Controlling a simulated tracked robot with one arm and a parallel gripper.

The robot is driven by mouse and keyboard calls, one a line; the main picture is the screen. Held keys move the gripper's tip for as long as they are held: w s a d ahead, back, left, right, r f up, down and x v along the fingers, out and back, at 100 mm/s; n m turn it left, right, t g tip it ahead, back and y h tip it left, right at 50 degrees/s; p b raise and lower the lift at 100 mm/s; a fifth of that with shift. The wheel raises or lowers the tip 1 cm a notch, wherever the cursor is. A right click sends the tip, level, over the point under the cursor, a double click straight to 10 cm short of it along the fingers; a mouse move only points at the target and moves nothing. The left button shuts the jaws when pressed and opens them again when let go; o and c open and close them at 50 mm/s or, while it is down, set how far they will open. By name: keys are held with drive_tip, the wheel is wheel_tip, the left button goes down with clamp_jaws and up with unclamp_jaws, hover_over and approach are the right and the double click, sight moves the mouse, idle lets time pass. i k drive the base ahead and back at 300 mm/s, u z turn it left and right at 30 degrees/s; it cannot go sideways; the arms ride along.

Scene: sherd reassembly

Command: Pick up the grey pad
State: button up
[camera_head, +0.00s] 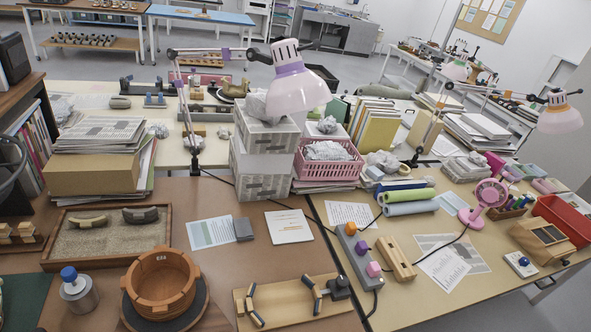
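The grey pad (243,229) looks like a small, dark grey, roughly rectangular block. It lies flat on the brown desk, near the middle of the view, at the right end of a printed sheet (211,233). A white booklet (289,226) lies to its right, with a gap between. Nothing covers the pad from this angle. My gripper does not show in the view.
White boxes (262,178) and a lamp (297,88) stand behind the pad. In front are a terracotta ring-shaped vessel (160,284) and a wooden board (278,306) with sherds. A sand tray (60,240) is at left.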

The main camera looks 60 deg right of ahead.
sight(242, 227)
drive_tip(key=z, duration=1)
drive_tip(key=i, duration=1.05)
drive_tip(key=u, duration=0.05)
